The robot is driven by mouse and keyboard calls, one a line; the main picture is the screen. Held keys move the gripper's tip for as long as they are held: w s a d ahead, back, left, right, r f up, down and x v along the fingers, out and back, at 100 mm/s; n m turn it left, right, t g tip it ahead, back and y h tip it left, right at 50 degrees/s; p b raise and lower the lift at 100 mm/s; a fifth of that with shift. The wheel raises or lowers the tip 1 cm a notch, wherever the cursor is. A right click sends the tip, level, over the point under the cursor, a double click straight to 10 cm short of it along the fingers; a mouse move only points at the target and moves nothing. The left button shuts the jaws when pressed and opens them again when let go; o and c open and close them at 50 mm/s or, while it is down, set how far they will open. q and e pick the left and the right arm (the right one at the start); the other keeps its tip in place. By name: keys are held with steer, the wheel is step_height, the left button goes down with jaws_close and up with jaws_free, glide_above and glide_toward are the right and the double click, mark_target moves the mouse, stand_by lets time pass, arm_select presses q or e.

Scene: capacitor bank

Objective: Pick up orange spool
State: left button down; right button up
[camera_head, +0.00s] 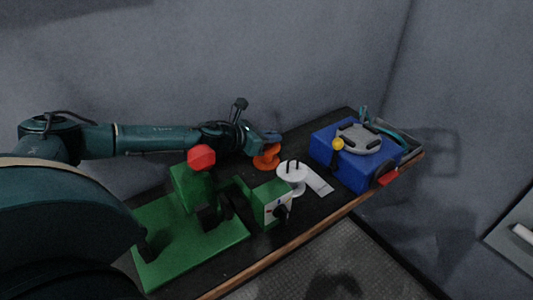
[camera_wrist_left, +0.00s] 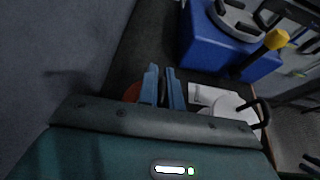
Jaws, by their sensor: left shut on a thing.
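The orange spool (camera_head: 266,160) stands on the dark table near the wall in the head view. My left gripper (camera_head: 270,139) reaches in from the left and is at the top of the spool, shut on it. In the left wrist view the blue fingers (camera_wrist_left: 163,86) are close together, and part of the orange spool (camera_wrist_left: 131,93) shows beside the left finger. The rest of the spool is hidden by the fingers and gripper body. I cannot tell any gap between the spool and the table.
A white spool (camera_head: 292,174) stands just right of the orange one. A blue box (camera_head: 352,166) with a grey round top and yellow knob (camera_head: 338,143) is further right. A green machine (camera_head: 194,247) with a red knob (camera_head: 201,157) is in front. The wall is close behind.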

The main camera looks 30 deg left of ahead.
arm_select(q)
steer(key=shift+r, duration=0.15)
step_height(320, 180, up, 7)
steer(key=shift+w+f, duration=0.1)
steer(key=shift+r, duration=1.5)
